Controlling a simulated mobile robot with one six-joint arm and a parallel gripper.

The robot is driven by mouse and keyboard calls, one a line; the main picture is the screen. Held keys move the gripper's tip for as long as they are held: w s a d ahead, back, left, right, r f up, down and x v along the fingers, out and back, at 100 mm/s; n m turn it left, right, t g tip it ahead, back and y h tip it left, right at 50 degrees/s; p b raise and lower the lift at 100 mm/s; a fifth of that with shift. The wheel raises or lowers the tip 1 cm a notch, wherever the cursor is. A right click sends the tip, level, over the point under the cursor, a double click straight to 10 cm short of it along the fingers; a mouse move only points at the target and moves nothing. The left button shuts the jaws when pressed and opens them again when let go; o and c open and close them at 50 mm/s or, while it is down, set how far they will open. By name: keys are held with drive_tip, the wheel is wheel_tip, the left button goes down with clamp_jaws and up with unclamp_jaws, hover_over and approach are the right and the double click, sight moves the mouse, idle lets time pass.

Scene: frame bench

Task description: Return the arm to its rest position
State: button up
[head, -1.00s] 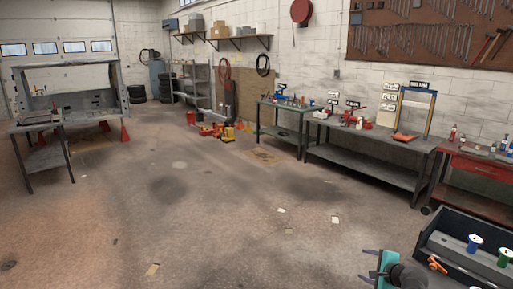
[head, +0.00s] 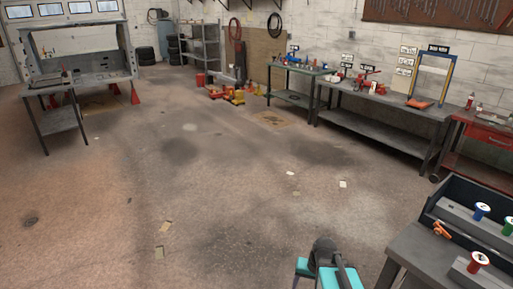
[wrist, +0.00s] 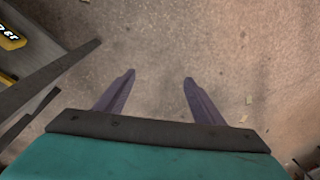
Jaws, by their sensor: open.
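My gripper (wrist: 159,78) shows in the wrist view with its two purple fingers spread apart and nothing between them. Bare concrete floor lies beyond the fingertips. In the head view, my teal and dark arm shows at the bottom, right of the middle, left of the near grey bench. The fingers themselves cannot be made out there.
The near grey bench (head: 416,250) stands at the lower right with a dark tray (head: 462,202), several coloured spools and an orange tool (head: 441,230). Farther workbenches line the right wall. A grey frame bench (head: 76,75) stands at the far left. The middle floor is wide and clear.

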drive_tip(key=s+a+f+n+g+h+b, duration=0.1)
drive_tip(key=s+f+g+b, duration=0.5)
drive_tip(key=s+f, duration=2.2)
drive_tip(key=shift+a+f+n+g+b, duration=0.3)
drive_tip(key=shift+f+n+b, duration=0.5)
drive_tip(key=shift+b, duration=1.2)
